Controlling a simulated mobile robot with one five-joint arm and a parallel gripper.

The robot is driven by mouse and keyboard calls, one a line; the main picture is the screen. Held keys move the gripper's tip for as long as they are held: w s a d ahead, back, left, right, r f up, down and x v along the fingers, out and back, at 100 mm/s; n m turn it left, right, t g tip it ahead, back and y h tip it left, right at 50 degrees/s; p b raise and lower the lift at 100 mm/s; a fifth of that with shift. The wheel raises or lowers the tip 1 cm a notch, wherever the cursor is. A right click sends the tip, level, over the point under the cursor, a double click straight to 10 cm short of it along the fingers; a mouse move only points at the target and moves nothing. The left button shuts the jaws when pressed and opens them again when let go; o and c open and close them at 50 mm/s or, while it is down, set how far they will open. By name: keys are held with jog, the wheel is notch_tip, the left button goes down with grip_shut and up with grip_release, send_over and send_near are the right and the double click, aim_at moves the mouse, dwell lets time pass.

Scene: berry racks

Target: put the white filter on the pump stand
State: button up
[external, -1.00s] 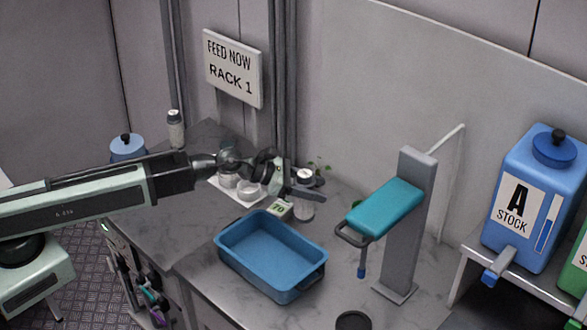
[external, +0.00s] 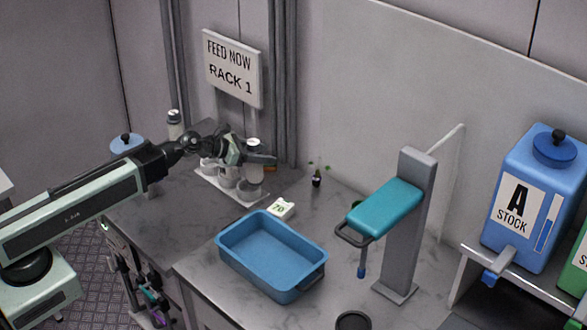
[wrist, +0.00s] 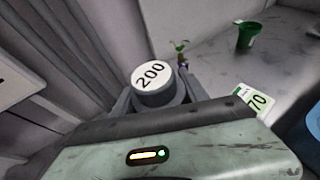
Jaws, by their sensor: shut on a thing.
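I cannot tell whether the bottle touches the rack. In the wrist view its cap (wrist: 152,75) reads "200" and sits between the fingers. Clear containers (external: 227,178) stand on the rack to the left. A grey post (external: 412,225) with a teal arm (external: 385,208) and a dark ring stands at the right; it may be the pump stand. I cannot pick out the white filter for certain.
A blue tray (external: 237,258) lies between rack and post. A "70" card (external: 281,208) lies behind it. A small potted plant (external: 316,180) stands right of the rack. A blue "A STOCK" tank (external: 530,210) is far right. A black round item (external: 352,321) is in front.

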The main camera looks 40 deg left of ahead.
jog(key=a+f+b, duration=0.4)
jog(key=f+b, duration=0.3)
jog(key=shift+w+f+n+y, duration=0.3)
jog(key=shift+f+y, duration=0.1)
jog(key=shift+f, duration=0.15)
dwell(0.4)
jog(key=o, duration=1.7)
jog(key=shift+c, duration=0.2)
jog(key=shift+s, duration=0.1)
jog(key=s+a+r+p, duration=0.1)
jog(key=s+r+p, duration=0.3)
jog(key=r+p, duration=0.4)
jog(key=shift+a+r, duration=0.35)
jog(key=shift+r, duration=0.1)
